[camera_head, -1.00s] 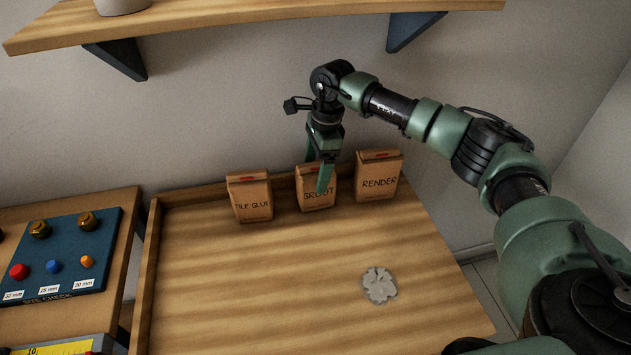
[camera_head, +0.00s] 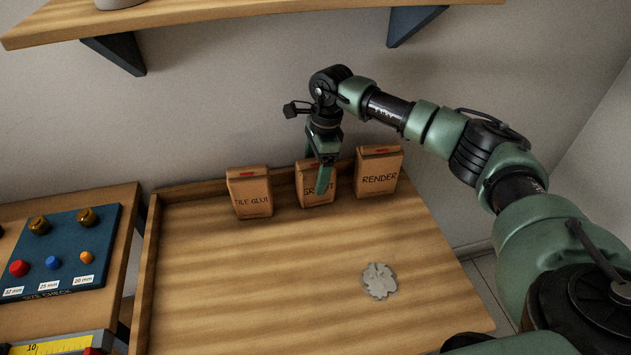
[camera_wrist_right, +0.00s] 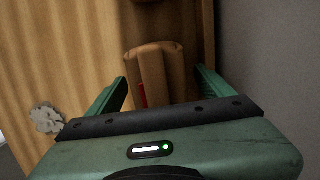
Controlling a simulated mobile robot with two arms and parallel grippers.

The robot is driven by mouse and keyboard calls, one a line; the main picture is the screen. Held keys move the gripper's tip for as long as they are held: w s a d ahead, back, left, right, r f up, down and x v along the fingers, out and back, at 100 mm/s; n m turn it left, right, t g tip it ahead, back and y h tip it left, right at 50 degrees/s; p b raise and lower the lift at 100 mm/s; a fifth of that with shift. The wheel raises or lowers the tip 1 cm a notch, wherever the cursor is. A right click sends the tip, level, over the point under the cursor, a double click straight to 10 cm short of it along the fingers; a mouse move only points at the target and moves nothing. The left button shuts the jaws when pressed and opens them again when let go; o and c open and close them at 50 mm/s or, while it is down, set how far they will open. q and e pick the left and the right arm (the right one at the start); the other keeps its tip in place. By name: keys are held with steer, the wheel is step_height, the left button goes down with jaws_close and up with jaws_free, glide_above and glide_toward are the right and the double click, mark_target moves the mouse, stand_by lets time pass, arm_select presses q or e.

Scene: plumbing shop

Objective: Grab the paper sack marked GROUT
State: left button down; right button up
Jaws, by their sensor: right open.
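The GROUT paper sack (camera_head: 311,190) is brown and stands upright at the back of the wooden bench, between the TILE GLUE sack (camera_head: 250,194) and the RENDER sack (camera_head: 378,174). My right gripper (camera_head: 320,178) is over it, pointing down, and one green finger crosses the front of its label. In the right wrist view my right gripper (camera_wrist_right: 160,90) is open, and the top of a brown sack (camera_wrist_right: 152,62) shows between its two fingers, with gaps to both. Part of the sack is hidden behind the gripper. My left gripper does not show.
The bench (camera_head: 270,270) has a raised back edge close behind the sacks. A grey splotch (camera_head: 379,281) lies on its clear front part. A blue size-check board (camera_head: 62,248) is on the left table. A wooden shelf (camera_head: 250,18) hangs above.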

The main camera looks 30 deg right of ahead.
jaws_close()
steer(key=shift+w+r, duration=0.1)
steer(key=shift+r, duration=0.1)
